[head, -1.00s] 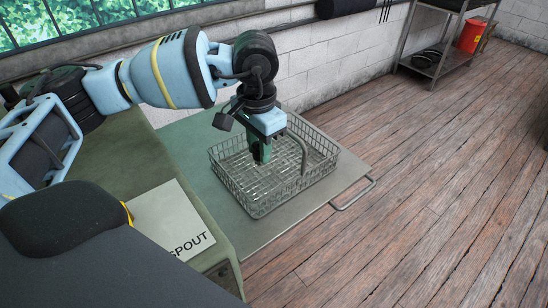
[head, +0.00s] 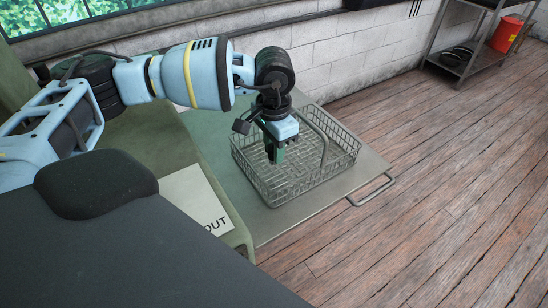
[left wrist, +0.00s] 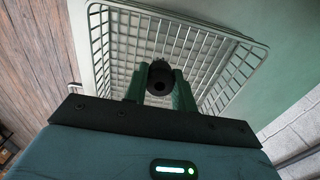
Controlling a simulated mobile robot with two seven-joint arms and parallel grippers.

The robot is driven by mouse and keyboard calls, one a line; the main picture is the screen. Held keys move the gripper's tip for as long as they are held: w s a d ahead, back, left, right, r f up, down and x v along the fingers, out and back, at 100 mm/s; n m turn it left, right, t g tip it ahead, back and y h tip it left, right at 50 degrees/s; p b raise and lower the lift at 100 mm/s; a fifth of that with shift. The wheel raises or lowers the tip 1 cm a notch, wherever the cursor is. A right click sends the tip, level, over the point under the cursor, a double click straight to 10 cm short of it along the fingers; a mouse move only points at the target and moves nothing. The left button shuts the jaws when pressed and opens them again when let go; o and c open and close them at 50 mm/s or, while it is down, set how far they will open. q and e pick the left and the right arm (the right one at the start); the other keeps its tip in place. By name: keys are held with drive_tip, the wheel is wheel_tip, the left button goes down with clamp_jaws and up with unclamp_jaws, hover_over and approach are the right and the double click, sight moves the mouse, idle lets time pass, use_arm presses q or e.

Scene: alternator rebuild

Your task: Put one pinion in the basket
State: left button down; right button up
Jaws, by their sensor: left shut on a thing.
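The wire basket (head: 345,160) stands on a grey-green board, with its handle arching over it. My left gripper (head: 276,156) points down inside the basket's outline, toward its near left part. In the left wrist view my left gripper (left wrist: 160,90) is shut on a dark round part with a hole in its middle, the pinion (left wrist: 160,77). The basket's wire walls and floor (left wrist: 102,45) show behind it. I cannot tell whether the pinion touches the basket floor. In the head view the pinion is hidden by the fingers. My right gripper is not in view.
The board (head: 372,172) has a metal pull handle (head: 372,190) at its right edge. A green bench with a lettered sheet (head: 195,200) is at the left. A shelf with a red bucket (head: 505,35) stands far right. The wooden floor is clear.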

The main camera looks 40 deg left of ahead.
use_arm(q)
drive_tip(key=shift+f, duration=1.85)
drive_tip(key=shift+f, duration=0.1)
drive_tip(key=shift+f, duration=0.1)
drive_tip(key=c, duration=1.1)
unclamp_jaws()
drive_tip(key=shift+c, duration=0.2)
wheel_tip(320, 180, up, 12)
drive_tip(key=shift+r+b, duration=0.25)
drive_tip(key=shift+b, duration=0.05)
